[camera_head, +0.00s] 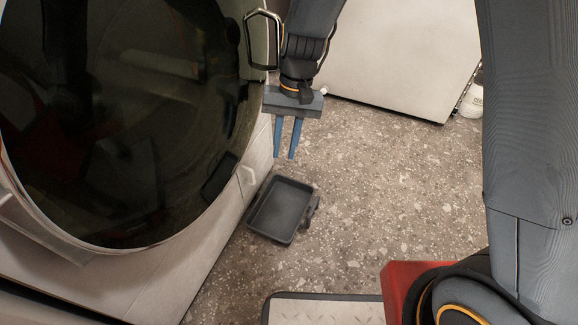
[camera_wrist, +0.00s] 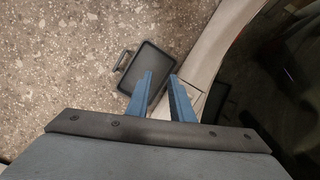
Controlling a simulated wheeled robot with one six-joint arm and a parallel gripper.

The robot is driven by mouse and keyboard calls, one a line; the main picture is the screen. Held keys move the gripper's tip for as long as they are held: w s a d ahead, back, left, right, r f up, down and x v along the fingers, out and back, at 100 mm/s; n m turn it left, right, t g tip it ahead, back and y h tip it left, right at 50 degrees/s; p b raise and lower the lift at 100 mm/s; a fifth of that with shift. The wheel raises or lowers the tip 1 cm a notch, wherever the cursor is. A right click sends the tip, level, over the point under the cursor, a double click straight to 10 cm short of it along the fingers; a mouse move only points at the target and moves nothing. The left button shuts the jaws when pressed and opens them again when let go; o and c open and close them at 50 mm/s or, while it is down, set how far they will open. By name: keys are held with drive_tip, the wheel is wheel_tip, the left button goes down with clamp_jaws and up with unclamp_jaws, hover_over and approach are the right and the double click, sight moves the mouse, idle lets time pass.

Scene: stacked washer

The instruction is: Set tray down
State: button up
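A dark grey rectangular tray (camera_head: 281,210) with a raised rim and a small handle lies on the speckled floor, close against the base of the washer. In the wrist view the tray (camera_wrist: 144,66) lies beyond my fingertips, partly covered by one finger. My gripper (camera_head: 285,156) has two blue fingers pointing down, with a gap between them and nothing held. In the head view it is above and slightly behind the tray, and seems apart from it. In the wrist view my gripper (camera_wrist: 160,76) also shows its fingers spread and empty.
The washer's large round dark glass door (camera_head: 110,120) fills the left, with a metal handle (camera_head: 262,40) near my wrist. A white cabinet (camera_head: 405,50) stands at the back, with a white bottle (camera_head: 473,101) beside it. The speckled floor (camera_head: 390,190) right of the tray is clear.

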drive_tip(key=s+d+r+n+t, duration=0.2)
drive_tip(key=s+r+n, duration=0.4)
drive_tip(key=s+r, duration=1.1)
drive_tip(key=s, duration=0.4)
drive_tip(key=shift+r+n+t, duration=0.3)
drive_tip(key=shift+r, duration=0.1)
drive_tip(key=shift+s+r, duration=0.1)
drive_tip(key=shift+d+r+p, duration=0.1)
drive_tip(key=shift+r+p, duration=0.7)
drive_tip(key=shift+p, duration=0.1)
drive_tip(key=shift+r+m+p, duration=0.3)
drive_tip(key=shift+m, duration=0.1)
